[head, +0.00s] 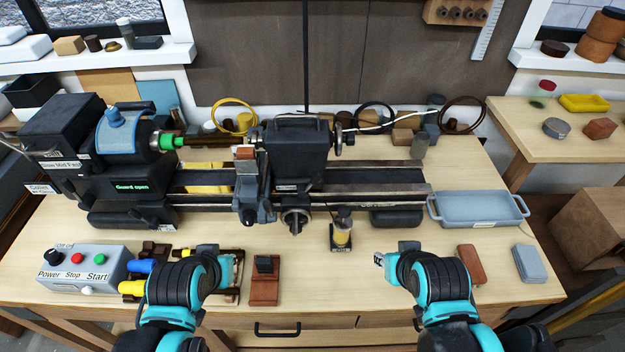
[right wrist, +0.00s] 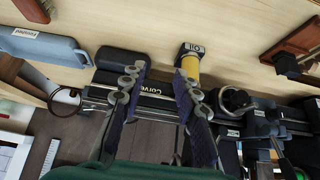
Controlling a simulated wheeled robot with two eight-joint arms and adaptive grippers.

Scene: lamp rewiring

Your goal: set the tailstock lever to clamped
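The lathe stands across the table, with its headstock (head: 120,140) at the left. A dark block (head: 295,155), which looks like the tailstock, sits on the bed with a small handwheel (head: 338,138) on its right side. I cannot make out the tailstock lever or its setting. My right gripper (head: 380,260) is in front of the lathe, above the table and right of the oil bottle (head: 342,232). In the right wrist view its two fingers (right wrist: 160,90) are apart with nothing between them. My left gripper (head: 230,268) is low by the wooden tray; its fingertips are unclear.
A control box (head: 82,268) stands front left, beside several coloured-handled tools (head: 138,267). A red-brown block (head: 265,285) lies between my grippers. A grey tray (head: 480,222) stands at the right, with a brown block (head: 471,265) and a grey case (head: 529,263) in front. Coiled wires lie behind the lathe.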

